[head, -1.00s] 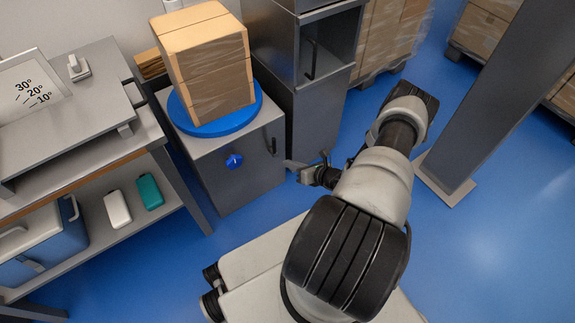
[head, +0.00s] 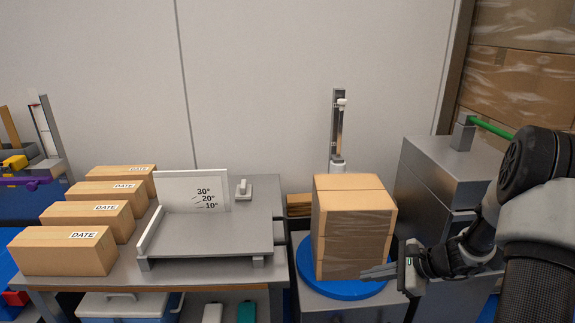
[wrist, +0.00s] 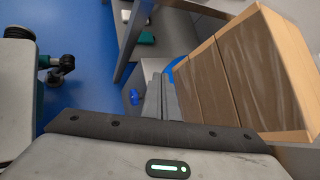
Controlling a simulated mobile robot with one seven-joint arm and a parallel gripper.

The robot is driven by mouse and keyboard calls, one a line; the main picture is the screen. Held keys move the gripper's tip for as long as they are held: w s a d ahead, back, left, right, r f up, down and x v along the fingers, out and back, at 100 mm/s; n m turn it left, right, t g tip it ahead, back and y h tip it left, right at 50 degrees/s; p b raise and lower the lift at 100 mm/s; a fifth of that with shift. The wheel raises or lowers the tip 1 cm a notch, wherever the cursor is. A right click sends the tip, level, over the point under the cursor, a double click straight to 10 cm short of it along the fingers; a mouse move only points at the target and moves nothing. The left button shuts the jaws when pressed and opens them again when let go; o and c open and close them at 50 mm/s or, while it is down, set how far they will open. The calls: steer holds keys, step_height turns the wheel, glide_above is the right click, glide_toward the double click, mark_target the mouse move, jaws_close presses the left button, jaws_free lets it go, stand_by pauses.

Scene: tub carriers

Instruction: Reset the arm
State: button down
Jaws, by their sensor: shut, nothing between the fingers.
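My gripper (head: 378,272) is at the right in the head view, in front of the lower right part of a stack of cardboard boxes (head: 352,225). Its fingers are shut together and empty, pointing left. In the wrist view the shut fingers (wrist: 161,100) show in the middle, with the box stack (wrist: 240,75) close to their right. I cannot tell whether they touch the boxes. My arm reaches in from the right edge of the head view.
The box stack stands on a blue turntable (head: 303,262) on a grey cabinet. A workbench (head: 275,205) at left holds several DATE boxes (head: 65,251) and an angle-marked fixture (head: 205,240). A tall grey cabinet (head: 435,175) stands behind my arm. Blue floor (wrist: 85,45) is open in the wrist view.

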steer(key=s+a+r+n+g+h, duration=0.1)
steer(key=s+a+r+n, duration=0.3)
steer(key=r, duration=0.3)
steer(key=s+a+r+n+h, duration=0.2)
steer(key=s+a+r+n, duration=0.1)
steer(key=s+r+n, duration=0.3)
steer(key=s+a+r+n+g+h, duration=0.1)
steer(key=s+a+r+n, duration=0.25)
steer(key=r, duration=0.45)
steer(key=s+d+r+n+t+h, duration=0.1)
steer(key=s+d+r+n+h, duration=0.15)
steer(key=s, duration=0.45)
steer(key=s+d+r+n+t+h, duration=0.1)
steer(key=s+n+h, duration=0.1)
steer(key=s+n, duration=0.3)
step_height(320, 180, up, 27)
steer(key=m+p, duration=0.1)
steer(key=p, duration=2.5)
steer(key=shift+s, duration=0.45)
steer(key=shift+a+y, duration=0.1)
steer(key=shift+y, duration=0.15)
